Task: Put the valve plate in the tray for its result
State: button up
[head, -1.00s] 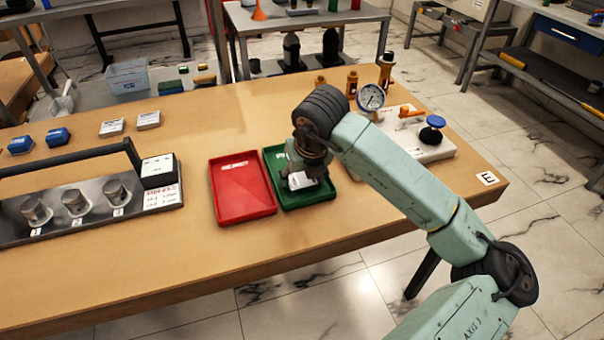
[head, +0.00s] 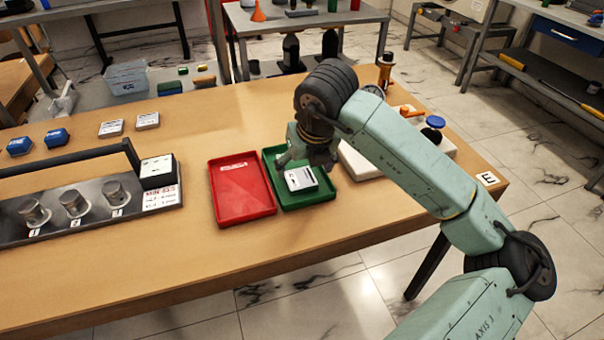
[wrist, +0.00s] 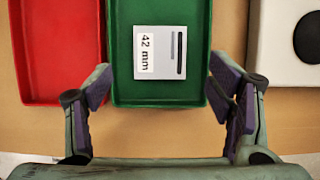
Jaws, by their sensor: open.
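The valve plate (head: 301,179), a flat grey-white square, lies in the green tray (head: 312,201). In the wrist view the plate (wrist: 172,53) shows a "42 mm" label and a dark slot, and it rests on the floor of the green tray (wrist: 130,90). The red tray (head: 228,208) stands directly to the left and is empty apart from a label. My gripper (head: 305,163) is above the green tray, clear of the plate. In the wrist view my gripper (wrist: 160,85) has its fingers wide apart with nothing between them.
A white gauge base (head: 362,163) stands right of the green tray, partly behind my arm. A grey rack (head: 90,205) with several metal cylinders and a dark handle is at left. Blue blocks (head: 54,137) and pale plates (head: 147,120) lie behind it. The table front is clear.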

jog(key=v, duration=0.7)
jog(key=shift+b, duration=0.35)
